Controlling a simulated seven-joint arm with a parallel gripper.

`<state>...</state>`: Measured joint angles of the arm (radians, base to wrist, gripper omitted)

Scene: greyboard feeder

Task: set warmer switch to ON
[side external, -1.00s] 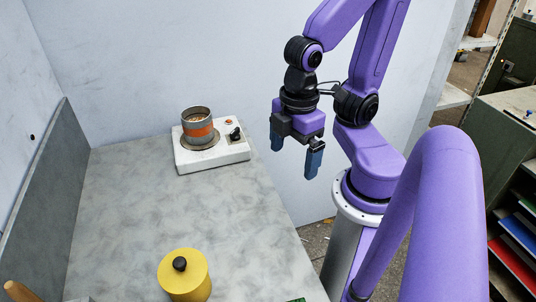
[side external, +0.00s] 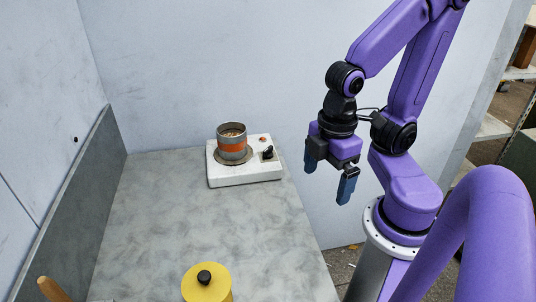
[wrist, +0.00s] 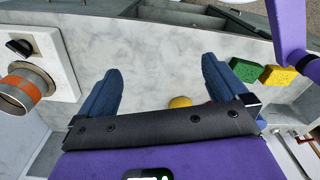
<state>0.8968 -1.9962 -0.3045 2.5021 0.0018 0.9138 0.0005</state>
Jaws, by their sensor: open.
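The warmer (side external: 225,178) is a white box at the back of the grey table. A black switch knob (side external: 267,153) sits on its right part; the knob also shows in the wrist view (wrist: 20,47) at the left edge. I cannot read its setting. A metal cup with an orange band (side external: 232,146) stands on the warmer's round plate, left of the knob. My gripper (side external: 327,188) is open and empty, pointing down in the air to the right of the warmer, apart from it. In the wrist view its fingers (wrist: 160,66) are spread.
A yellow lidded jar (side external: 207,286) stands near the front of the table (side external: 200,220). Green (wrist: 245,70) and yellow (wrist: 277,76) blocks show at right in the wrist view. Walls stand behind and left. The table between warmer and jar is clear.

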